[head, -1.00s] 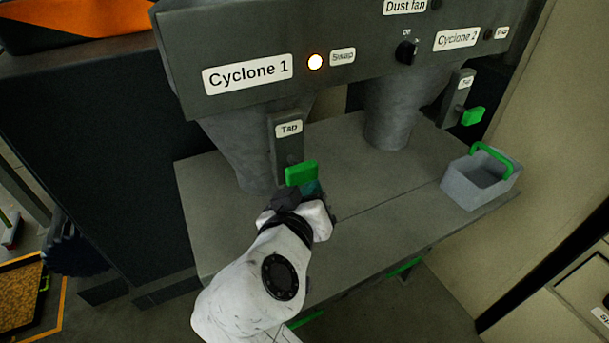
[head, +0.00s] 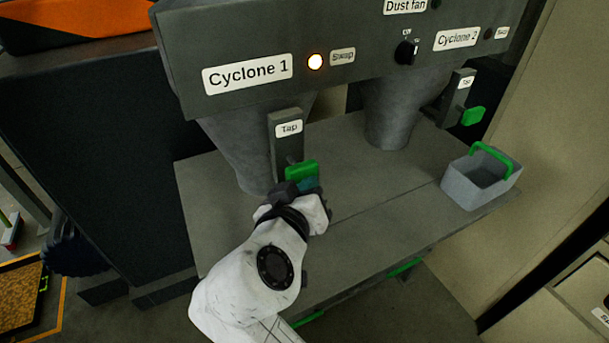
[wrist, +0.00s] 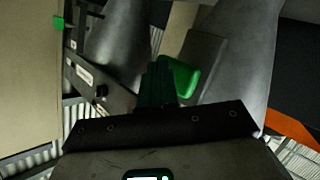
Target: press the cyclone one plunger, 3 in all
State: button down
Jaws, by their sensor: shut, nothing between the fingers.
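The Cyclone 1 plunger is a green block (head: 303,169) on the dark plate labelled Tap (head: 284,140), under the Cyclone 1 sign (head: 247,74). It also shows in the wrist view (wrist: 184,76), just right of my fingers. My gripper (head: 305,186) is shut and empty. Its tips are right at the lower edge of the plunger and partly overlap it in the head view. I cannot tell whether they touch it. In the wrist view the shut fingers (wrist: 157,82) stand beside the green block.
A second green plunger (head: 473,116) sits at Cyclone 2, right. A grey bin with a green handle (head: 471,184) stands at the right of the bench (head: 375,215). The bench middle is clear.

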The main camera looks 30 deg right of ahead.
jog(key=shift+w, duration=0.95)
dwell(0.8)
jog(key=shift+s, duration=1.6)
jog(key=s, duration=0.5)
dwell(2.4)
